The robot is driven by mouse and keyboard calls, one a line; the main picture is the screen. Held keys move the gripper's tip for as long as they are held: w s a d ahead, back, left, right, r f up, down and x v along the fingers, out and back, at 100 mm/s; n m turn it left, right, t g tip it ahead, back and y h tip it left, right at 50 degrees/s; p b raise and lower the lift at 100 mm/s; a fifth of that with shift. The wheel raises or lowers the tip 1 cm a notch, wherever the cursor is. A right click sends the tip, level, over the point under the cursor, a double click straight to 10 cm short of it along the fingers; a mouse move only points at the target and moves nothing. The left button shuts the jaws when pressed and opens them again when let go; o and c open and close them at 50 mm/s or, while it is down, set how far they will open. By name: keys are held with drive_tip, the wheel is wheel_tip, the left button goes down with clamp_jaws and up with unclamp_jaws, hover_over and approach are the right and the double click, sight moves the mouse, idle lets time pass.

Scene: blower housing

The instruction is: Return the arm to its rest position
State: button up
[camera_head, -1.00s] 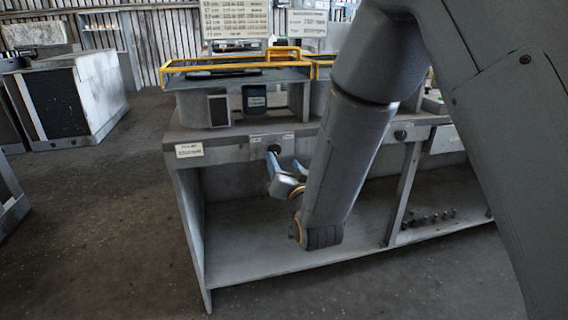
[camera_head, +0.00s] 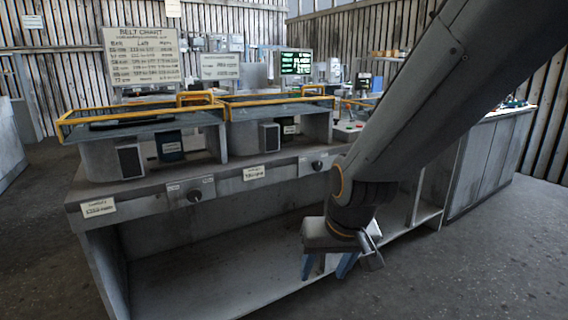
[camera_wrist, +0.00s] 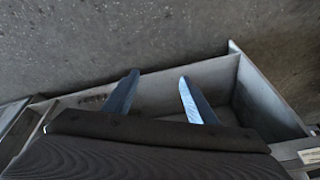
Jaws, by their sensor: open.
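My gripper (camera_head: 330,266) hangs pointing down in front of the bench's open lower shelf in the head view. Its two blue fingers are apart with nothing between them. In the wrist view the fingers (camera_wrist: 158,95) are also spread and empty, with the bench's lower part and the floor beyond them. My arm comes in from the upper right and bends at the wrist above the gripper.
The grey bench (camera_head: 150,206) carries two housings with yellow rails (camera_head: 140,112), and knobs on its front. A belt chart board (camera_head: 142,56) stands behind. A cabinet (camera_head: 490,160) is at the right. Bare floor (camera_head: 470,270) lies in front.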

drive_tip(key=s+d+r+g+h+p, duration=0.1)
drive_tip(key=s+d+g, duration=0.15)
drive_tip(key=s, duration=0.35)
drive_tip(key=s+d+r+g, duration=0.1)
drive_tip(key=s+d+r, duration=0.1)
drive_tip(key=s+d, duration=0.3)
drive_tip(key=s+d+r+m+p, duration=0.1)
drive_tip(key=d+r+p, duration=0.2)
drive_tip(key=p, duration=0.8)
wheel_tip(320, 180, up, 2)
drive_tip(key=shift+s+d+r+p, duration=0.1)
drive_tip(key=shift+s+d+p, duration=0.1)
drive_tip(key=shift+d+p, duration=0.15)
idle(0.4)
drive_tip(key=w+a+f+n+t, duration=0.1)
drive_tip(key=w+a+f+t, duration=0.1)
drive_tip(key=w+a, duration=0.35)
drive_tip(key=w+a+f+t, duration=0.2)
drive_tip(key=w, duration=0.7)
drive_tip(key=n+t+y, duration=0.6)
drive_tip(key=t+y, duration=0.3)
drive_tip(key=t, duration=0.2)
approach(195, 195)
drive_tip(key=shift+x, duration=3.95)
